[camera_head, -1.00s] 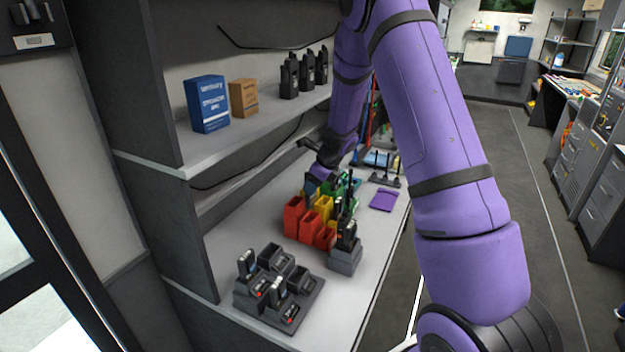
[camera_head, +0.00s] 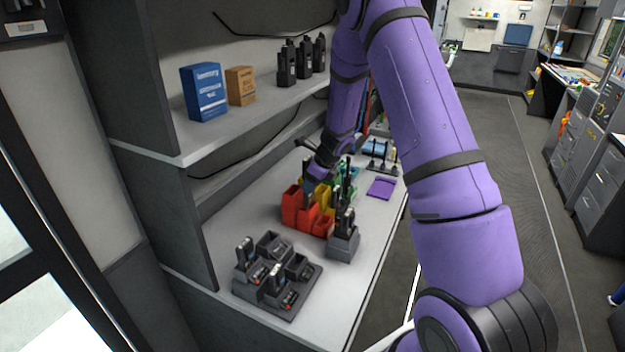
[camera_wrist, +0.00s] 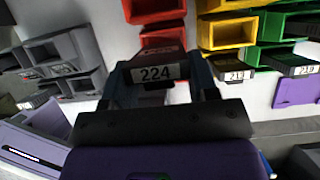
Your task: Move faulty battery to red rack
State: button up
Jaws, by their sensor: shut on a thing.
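My gripper (camera_wrist: 158,78) is shut on a dark battery (camera_wrist: 155,74) with a white label reading 224. The red rack (camera_wrist: 156,10) has open red bins, and the battery's far end is against or over the nearer red bin (camera_wrist: 163,42) in the wrist view. I cannot tell whether any of the battery is inside that bin. In the head view, my gripper (camera_head: 320,168) is low over the racks, just behind the red rack (camera_head: 292,205), and the battery cannot be made out there.
Yellow bins (camera_wrist: 225,31) and green bins (camera_wrist: 290,22) stand right of the red ones in the wrist view, grey bins (camera_wrist: 55,48) left. A charger (camera_head: 278,300) with red lights sits at the counter's front. A purple tray (camera_head: 380,188) lies right. A shelf (camera_head: 250,120) overhangs the counter.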

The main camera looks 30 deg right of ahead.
aim_at(311, 196)
jog(key=shift+f, duration=2.1)
jog(key=shift+f, duration=0.15)
jog(key=o, duration=1.1)
jog(key=v, duration=1)
jog(key=shift+s+r, duration=0.15)
jog(key=shift+r, duration=0.2)
jog(key=shift+d, duration=0.1)
